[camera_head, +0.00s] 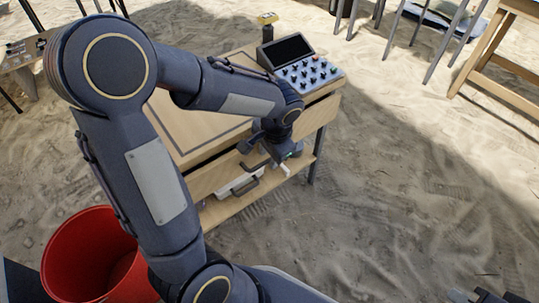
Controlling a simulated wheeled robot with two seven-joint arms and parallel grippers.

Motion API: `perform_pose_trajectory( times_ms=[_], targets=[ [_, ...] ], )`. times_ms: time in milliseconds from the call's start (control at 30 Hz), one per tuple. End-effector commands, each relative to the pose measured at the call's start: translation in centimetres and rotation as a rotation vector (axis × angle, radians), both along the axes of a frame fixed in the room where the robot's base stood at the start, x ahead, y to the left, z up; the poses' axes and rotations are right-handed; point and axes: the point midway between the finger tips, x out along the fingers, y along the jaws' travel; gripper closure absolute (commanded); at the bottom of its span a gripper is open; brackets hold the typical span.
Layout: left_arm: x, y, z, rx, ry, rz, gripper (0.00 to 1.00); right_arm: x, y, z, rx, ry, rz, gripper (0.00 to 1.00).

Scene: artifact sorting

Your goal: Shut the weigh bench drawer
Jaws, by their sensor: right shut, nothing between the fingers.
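The weigh bench (178,110) is a light wooden table with a dark outline on its top, left of centre. Its drawer front (212,178) faces the lower right, with a dark handle on it. How far the drawer stands out is hard to tell behind my arm. My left gripper (284,152) is at the drawer front, right by the handle. Its fingers are small and partly hidden, so I cannot tell their opening or any contact. My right gripper (488,296) is shut and empty at the bottom right edge, partly cut off.
A control console (300,68) with a dark screen and several knobs stands on the bench's far end. A white case (238,184) lies on the shelf below. A red bucket (92,255) stands at the lower left. Sandy ground right of the bench is clear.

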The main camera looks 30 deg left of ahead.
Motion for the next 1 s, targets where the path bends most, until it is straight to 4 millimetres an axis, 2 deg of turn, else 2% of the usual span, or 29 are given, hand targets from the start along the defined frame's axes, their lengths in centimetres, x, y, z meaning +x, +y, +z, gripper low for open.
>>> perform_pose_trajectory(
  times_ms=[100,300,367,667,833,1000],
  targets=[
    [0.0,0.0,0.0,0.0,0.0,0.0,0.69,0.0,0.0,0.0,0.0,0.0,0.0,1.0],
    [0.0,0.0,0.0,0.0,0.0,0.0,0.95,0.0,0.0,0.0,0.0,0.0,0.0,1.0],
    [0.0,0.0,0.1,0.0,0.0,0.0,1.0,0.0,0.0,0.0,0.0,0.0,0.0,1.0],
    [0.1,0.3,0.2,-0.001,0.0,0.002,1.0,0.0,0.0,0.2,0.0,0.0,0.0,1.0],
    [1.2,2.8,0.3,-0.001,0.0,0.005,1.0,0.0,0.0,1.2,0.0,0.0,0.0,1.0],
    [1.7,4.0,0.1,0.0,-0.002,0.002,1.0,0.0,0.0,1.3,0.0,0.0,0.0,1.0]
  ],
)
